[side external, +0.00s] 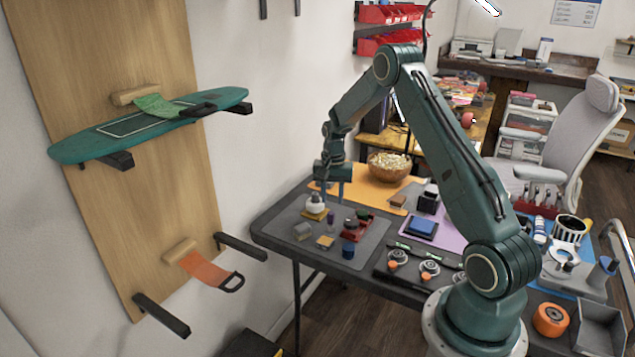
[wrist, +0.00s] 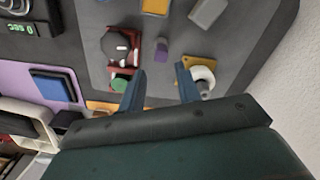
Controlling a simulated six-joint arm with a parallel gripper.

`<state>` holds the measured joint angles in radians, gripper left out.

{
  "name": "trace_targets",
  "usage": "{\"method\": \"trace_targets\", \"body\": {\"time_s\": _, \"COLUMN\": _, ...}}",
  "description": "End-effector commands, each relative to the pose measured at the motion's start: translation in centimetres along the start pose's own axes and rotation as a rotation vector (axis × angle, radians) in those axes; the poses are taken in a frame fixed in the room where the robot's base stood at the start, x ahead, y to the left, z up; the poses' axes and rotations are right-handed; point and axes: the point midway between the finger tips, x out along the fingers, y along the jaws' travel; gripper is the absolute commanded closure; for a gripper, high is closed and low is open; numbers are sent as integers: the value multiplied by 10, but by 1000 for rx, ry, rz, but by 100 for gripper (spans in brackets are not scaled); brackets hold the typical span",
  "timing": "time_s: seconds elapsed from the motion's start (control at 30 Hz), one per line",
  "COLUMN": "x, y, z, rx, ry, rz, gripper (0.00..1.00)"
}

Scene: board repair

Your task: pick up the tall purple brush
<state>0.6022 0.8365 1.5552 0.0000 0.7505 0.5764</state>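A small purple upright piece (side external: 331,217), which looks like the tall purple brush, stands on the grey mat (side external: 362,258). In the wrist view it (wrist: 162,47) lies just beyond the fingertips, roughly in line with the gap between them. My gripper (side external: 328,193) is above the mat, near the purple piece; in the wrist view its two blue-green fingers (wrist: 159,78) are apart with nothing between them. The exact height of the fingertips over the purple piece cannot be told.
A white knobbed piece on a yellow plate (wrist: 203,77) sits close by the right finger. A red holder with a dark round part (wrist: 117,46) and a green knob (wrist: 122,84) are left. Grey (wrist: 207,12) and yellow-tan (wrist: 155,6) blocks lie beyond. A wooden bowl (side external: 389,166) stands behind.

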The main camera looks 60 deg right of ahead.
Motion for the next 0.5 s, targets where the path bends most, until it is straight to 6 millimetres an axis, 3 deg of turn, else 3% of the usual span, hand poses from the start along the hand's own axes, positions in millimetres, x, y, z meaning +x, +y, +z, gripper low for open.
{"method": "trace_targets", "body": {"time_s": 0.2, "x": 32, "y": 0, "z": 0, "rx": 0, "ry": -2, "rz": 1, "gripper": 67}}
{"method": "trace_targets", "body": {"time_s": 0.5, "x": 46, "y": 0, "z": 0, "rx": 0, "ry": 1, "rz": -1, "gripper": 67}}
